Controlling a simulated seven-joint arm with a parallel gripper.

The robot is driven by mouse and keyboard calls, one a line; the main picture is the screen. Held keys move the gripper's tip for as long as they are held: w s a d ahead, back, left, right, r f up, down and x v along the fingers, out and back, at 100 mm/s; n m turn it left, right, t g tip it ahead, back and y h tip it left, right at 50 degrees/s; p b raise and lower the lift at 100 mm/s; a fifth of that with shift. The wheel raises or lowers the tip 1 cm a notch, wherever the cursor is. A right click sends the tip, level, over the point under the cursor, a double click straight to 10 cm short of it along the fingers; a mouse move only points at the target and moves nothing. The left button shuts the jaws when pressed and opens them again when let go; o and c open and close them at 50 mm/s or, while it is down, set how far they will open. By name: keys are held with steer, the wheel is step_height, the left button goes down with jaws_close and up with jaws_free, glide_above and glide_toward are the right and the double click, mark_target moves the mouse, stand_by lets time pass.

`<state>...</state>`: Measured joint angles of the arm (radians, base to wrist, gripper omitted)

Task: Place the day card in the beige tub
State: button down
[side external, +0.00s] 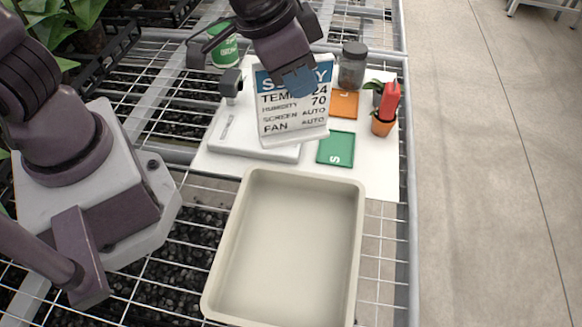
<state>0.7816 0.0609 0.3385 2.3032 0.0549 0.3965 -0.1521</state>
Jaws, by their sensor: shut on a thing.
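The day card (292,112) is a white upright card with a blue header and printed lines for temperature, humidity, screen and fan. My gripper (299,80) comes down from above and is shut on its top edge, covering part of the header. The card appears to be above or in front of the white slab; whether its foot touches anything is unclear. The beige tub (358,240) is an empty rectangular tub in the foreground, nearer the camera than the card.
A white board (380,178) carries a white slab (225,140), an orange card (344,104), a green card (335,149), a grey jar (352,66) and a small potted plant (383,122) with a red item. A green tin (223,51) stands behind. Wire bench mesh surrounds the tub.

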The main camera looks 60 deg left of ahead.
steer(key=s+d+m+g+h, duration=0.1)
steer(key=s+d+m+h, duration=0.1)
steer(key=s+d+m, duration=0.65)
step_height(320, 180, down, 15)
steer(key=d+n, duration=0.2)
steer(key=n, duration=0.1)
steer(key=shift+w+d+r, duration=0.15)
steer(key=shift+w+d, duration=0.2)
steer(key=shift+n, duration=0.25)
steer(key=c, duration=1.1)
jaws_free()
